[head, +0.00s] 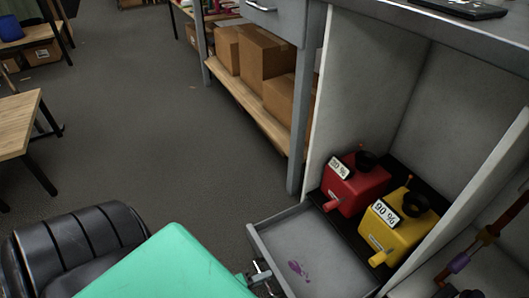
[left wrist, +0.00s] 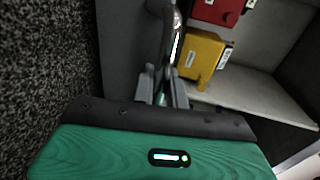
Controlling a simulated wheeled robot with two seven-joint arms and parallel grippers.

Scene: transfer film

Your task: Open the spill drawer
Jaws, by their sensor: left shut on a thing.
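The spill drawer (head: 300,243) is a grey, shallow drawer low in the cabinet. It stands pulled out, and its inside shows a purple stain (head: 299,270). My left gripper (head: 259,273) is at the drawer's front, shut on its metal handle. In the left wrist view the fingers (left wrist: 163,90) close around the silver handle (left wrist: 170,40), which runs up and away from them. The green hand housing hides part of the drawer front in the head view. My right gripper is not in view.
A red container (head: 350,188) and a yellow container (head: 400,232) stand in the cabinet behind the drawer. Cardboard boxes (head: 262,58) sit on a low wooden shelf (head: 250,103). A grey table leg (head: 302,110) stands near the drawer.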

